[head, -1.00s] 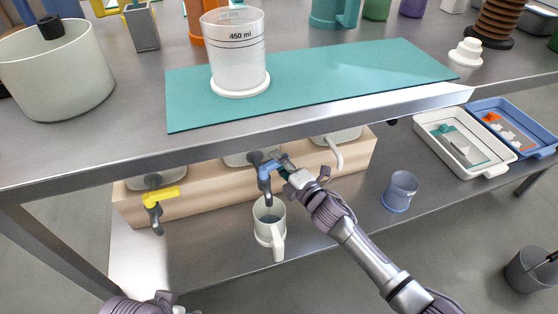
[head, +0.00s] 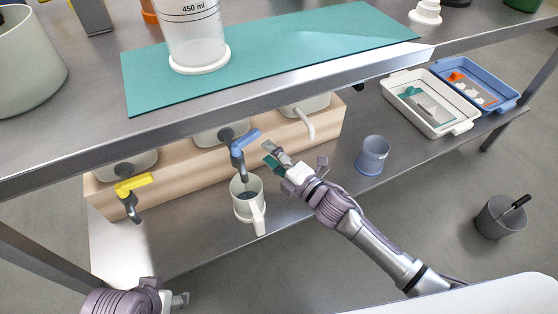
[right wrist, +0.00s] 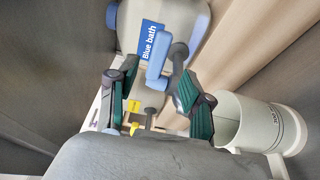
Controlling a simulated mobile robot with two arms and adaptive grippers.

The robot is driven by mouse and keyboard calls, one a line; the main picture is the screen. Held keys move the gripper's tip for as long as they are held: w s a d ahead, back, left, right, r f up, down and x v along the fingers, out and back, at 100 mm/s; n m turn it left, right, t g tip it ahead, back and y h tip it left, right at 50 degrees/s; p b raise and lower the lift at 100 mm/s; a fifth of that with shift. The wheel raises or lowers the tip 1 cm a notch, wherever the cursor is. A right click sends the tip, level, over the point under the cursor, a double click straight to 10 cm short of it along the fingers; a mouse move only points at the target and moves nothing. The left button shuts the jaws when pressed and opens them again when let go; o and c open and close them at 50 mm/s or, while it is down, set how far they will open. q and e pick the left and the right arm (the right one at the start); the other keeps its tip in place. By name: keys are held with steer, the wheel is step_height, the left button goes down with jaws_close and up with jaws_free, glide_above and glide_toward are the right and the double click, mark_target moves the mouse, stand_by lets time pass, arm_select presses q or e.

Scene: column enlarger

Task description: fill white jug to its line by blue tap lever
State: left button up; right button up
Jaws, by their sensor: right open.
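The white jug (head: 246,208) stands upright on the lower shelf under the spout of the blue tap, its handle toward me. Its inside looks dark; I cannot read a level or line. The blue tap lever (head: 246,141) slants up to the right in the head view. In the right wrist view the lever (right wrist: 156,66) shows below the "Blue bath" label, and the jug (right wrist: 255,125) is at the right. My right gripper (head: 273,157) is open and empty, just right of the lever and apart from it. My left gripper (head: 181,300) is low at the left; its jaw state is unclear.
A yellow tap (head: 134,185) is left of the blue one, and a pale spout (head: 307,122) is right. A blue cup (head: 373,154) stands on the lower shelf. White (head: 432,117) and blue (head: 478,92) trays lie farther right. The upper shelf edge overhangs the taps.

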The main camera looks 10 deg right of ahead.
steer(key=shift+v, duration=1.7)
